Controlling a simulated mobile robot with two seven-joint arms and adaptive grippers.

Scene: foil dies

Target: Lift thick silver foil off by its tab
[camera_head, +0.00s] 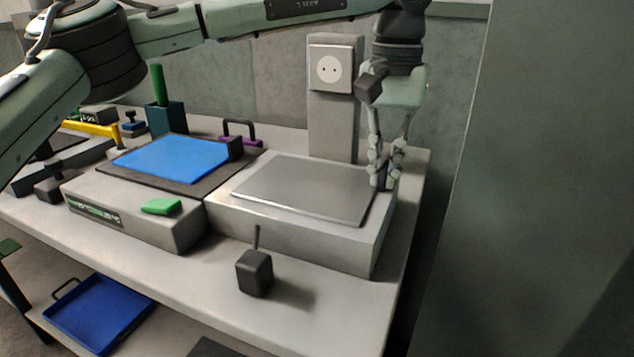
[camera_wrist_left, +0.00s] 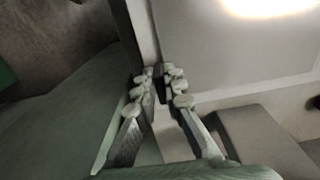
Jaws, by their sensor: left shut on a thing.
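The silver foil (camera_head: 305,188) is a flat grey sheet lying on top of a pale grey block (camera_head: 300,232) at the right of the table. My left gripper (camera_head: 382,172) points down at the foil's right edge, its fingers shut on a small dark tab. Most of the tab is hidden between the fingertips. In the left wrist view the fingertips (camera_wrist_left: 160,76) meet at the edge of the foil (camera_wrist_left: 230,50). I cannot see a clear gap under the foil. My right gripper is out of view.
A post with a white socket (camera_head: 331,69) stands behind the block. A blue sheet on a dark plate (camera_head: 165,160) is to the left, near a purple-based handle (camera_head: 240,135). A black knobbed block (camera_head: 254,272) stands in front. A blue tray (camera_head: 98,310) is lower left.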

